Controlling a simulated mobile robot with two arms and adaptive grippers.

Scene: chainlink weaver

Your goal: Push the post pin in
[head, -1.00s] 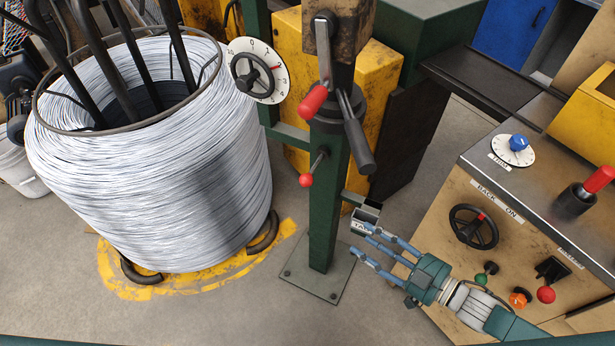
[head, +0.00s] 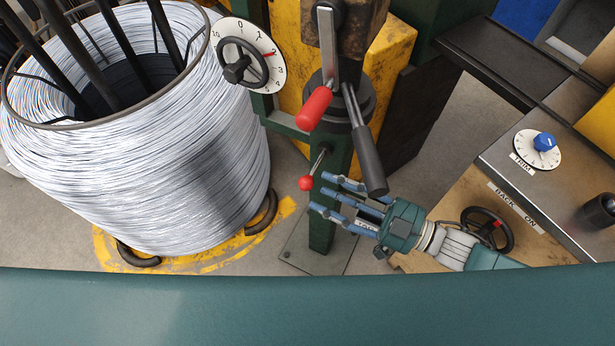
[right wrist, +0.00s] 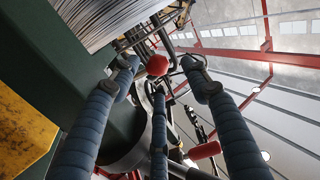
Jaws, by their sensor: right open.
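The post pin is a thin metal rod with a red ball knob (head: 306,184), sticking out of the green post (head: 322,228). My right gripper (head: 328,193) is open, with its blue fingers reaching left toward the post, just right of and close to the knob. In the right wrist view the red knob (right wrist: 157,65) shows beyond and between the spread fingertips (right wrist: 163,75). I cannot tell whether any finger touches it. My left gripper is not in view.
A red-handled lever (head: 314,108) and a dark-handled lever (head: 368,160) hang from the post just above my right gripper. A large wire coil (head: 150,150) stands left. A numbered dial (head: 249,55) is behind. The console with a handwheel (head: 487,230) is at right.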

